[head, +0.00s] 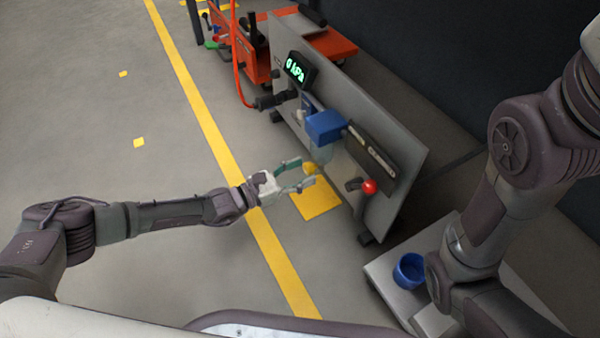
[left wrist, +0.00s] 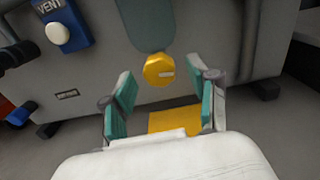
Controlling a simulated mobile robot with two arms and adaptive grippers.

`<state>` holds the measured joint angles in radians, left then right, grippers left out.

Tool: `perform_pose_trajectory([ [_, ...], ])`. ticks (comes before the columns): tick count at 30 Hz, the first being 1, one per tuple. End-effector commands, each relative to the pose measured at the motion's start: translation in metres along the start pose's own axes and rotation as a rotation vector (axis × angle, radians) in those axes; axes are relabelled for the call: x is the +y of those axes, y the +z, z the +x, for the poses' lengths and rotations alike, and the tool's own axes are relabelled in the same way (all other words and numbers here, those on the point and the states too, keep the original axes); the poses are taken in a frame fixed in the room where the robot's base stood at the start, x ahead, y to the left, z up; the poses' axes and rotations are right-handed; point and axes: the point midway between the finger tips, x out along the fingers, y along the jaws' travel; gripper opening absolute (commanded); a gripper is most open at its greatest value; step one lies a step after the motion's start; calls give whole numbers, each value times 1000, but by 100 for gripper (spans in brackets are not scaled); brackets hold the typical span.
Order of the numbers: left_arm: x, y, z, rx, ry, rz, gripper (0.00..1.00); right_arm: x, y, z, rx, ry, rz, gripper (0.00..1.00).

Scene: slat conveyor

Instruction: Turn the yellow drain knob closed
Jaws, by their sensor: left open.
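The yellow drain knob (head: 310,168) sits low on the grey panel, under a translucent bowl. In the left wrist view the knob (left wrist: 159,70) is round, with a pale mark on its right side. My left gripper (head: 304,171) is open in front of the knob, its teal-padded fingers spread. In the left wrist view the gripper (left wrist: 167,88) has its fingertips to either side of the knob's lower part, and I cannot tell that they touch it. My right arm shows at the right of the head view, but its gripper is not visible.
The grey panel (head: 395,150) carries a blue box (head: 325,127), a gauge display (head: 296,70) and a red-knobbed lever (head: 369,186). A blue cup (head: 409,270) stands on a low platform at the right. A yellow floor square (head: 316,200) lies below the knob.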

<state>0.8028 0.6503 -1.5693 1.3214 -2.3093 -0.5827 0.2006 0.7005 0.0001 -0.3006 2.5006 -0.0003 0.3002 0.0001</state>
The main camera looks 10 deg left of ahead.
Motion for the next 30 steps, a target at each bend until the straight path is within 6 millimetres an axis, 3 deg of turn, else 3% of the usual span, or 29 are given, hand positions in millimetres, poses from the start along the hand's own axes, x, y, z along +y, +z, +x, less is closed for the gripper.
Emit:
perform_pose_trajectory([
  [2, 0, 0, 0, 0, 0, 0, 56, 0, 0, 0, 0, 0, 0, 64],
  [12, 0, 0, 0, 0, 0, 0, 0, 0, 0, 0, 0, 0, 0, 64],
  [22, 0, 0, -1, 0, 0, 47, 0, 0, 0, 0, 0, 0, 0, 64],
  [30, 0, 0, -1, 0, 0, 218, 0, 0, 0, 0, -1, 0, -1, 64],
])
